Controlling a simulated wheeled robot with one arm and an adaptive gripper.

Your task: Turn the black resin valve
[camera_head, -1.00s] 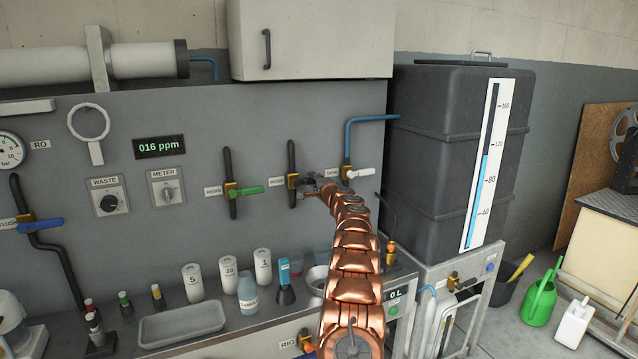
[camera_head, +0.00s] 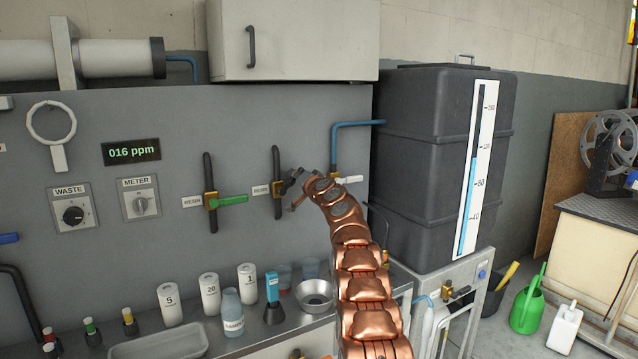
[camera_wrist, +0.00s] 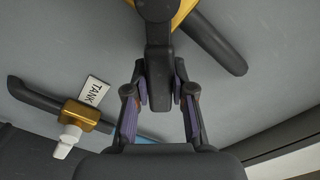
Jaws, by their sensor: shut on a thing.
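The black resin valve has a brass body (camera_head: 277,190) on a black vertical pipe on the grey panel, just right of its RESIN label. My gripper (camera_head: 293,186) is at this valve's right side and hides most of its handle in the head view. In the wrist view, the dark handle (camera_wrist: 158,75) runs down from the brass body at the top edge. My gripper (camera_wrist: 160,105) is shut on it, one finger on each side. The handle's exact angle to the pipe is hard to tell.
A green-handled resin valve (camera_head: 230,201) is to the left. A white-handled tank valve (camera_head: 349,179) is close on the right, behind my arm; it also shows in the wrist view (camera_wrist: 68,138). A dark tank (camera_head: 425,160) stands further right.

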